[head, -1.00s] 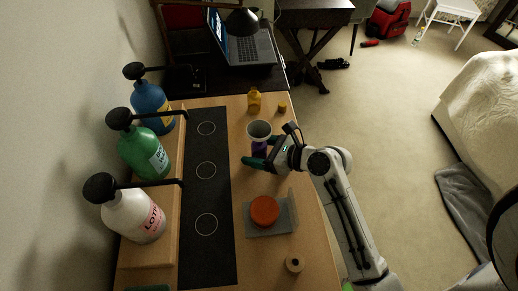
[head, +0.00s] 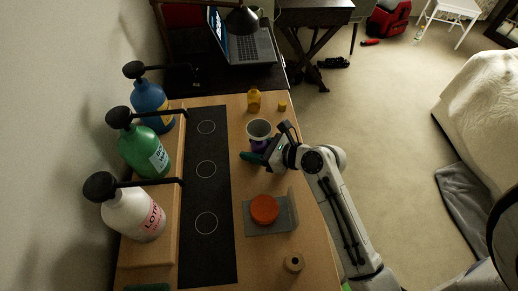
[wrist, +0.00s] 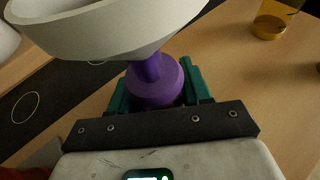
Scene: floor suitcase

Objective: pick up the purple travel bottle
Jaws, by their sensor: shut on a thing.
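The purple travel bottle (wrist: 155,84) stands between the teal fingers of my gripper (wrist: 158,92) in the wrist view, with a finger on each side. A wide white funnel-like piece (wrist: 110,28) sits on its narrow purple neck. In the head view, the bottle (head: 258,146) shows only as a small purple patch under the grey-white funnel rim (head: 259,127). My gripper (head: 256,156) is shut on the bottle, reaching in from the right. The bottle's base is hidden, so I cannot tell how far it is from the counter.
Blue (head: 150,104), green (head: 143,145) and white (head: 134,214) pump bottles stand on a wooden rack at left, beside a black strip (head: 209,255). A yellow bottle (head: 254,99) and small yellow piece (head: 282,106) stand behind. An orange disc (head: 264,209) sits on a grey tray (head: 285,225) in front.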

